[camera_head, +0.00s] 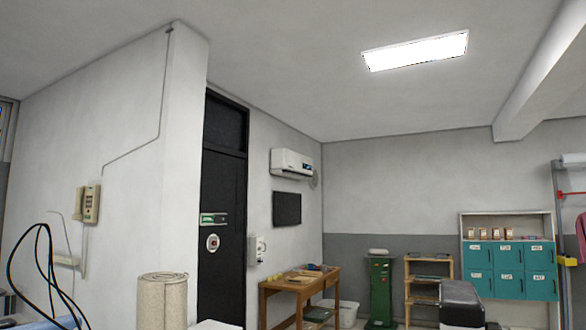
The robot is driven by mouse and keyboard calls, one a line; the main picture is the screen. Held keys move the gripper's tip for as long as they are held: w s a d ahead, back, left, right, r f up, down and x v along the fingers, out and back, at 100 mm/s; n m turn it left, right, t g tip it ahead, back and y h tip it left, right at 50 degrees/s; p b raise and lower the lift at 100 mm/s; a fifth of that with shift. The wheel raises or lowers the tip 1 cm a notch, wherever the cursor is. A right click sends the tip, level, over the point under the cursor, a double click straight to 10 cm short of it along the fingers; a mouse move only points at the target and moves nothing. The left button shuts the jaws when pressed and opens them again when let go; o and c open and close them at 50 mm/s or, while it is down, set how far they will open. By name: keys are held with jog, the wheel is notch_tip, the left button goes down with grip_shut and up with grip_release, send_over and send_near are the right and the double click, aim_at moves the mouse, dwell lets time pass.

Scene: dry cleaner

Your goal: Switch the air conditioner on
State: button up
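The air conditioner (291,163) is a white wall unit. It hangs high on the wall right of the black door, near the room's corner, and is far from me. It is too small to tell whether a light on it is lit or a flap is open. No remote control can be made out. My gripper is not in view.
Below the air conditioner hang a dark panel (287,208) and a small white wall device (257,250). A wooden table (272,286) stands beneath. A rolled beige carpet (162,300) stands upright before the black door (223,190). Teal lockers (509,270) and a green cabinet (381,292) stand behind.

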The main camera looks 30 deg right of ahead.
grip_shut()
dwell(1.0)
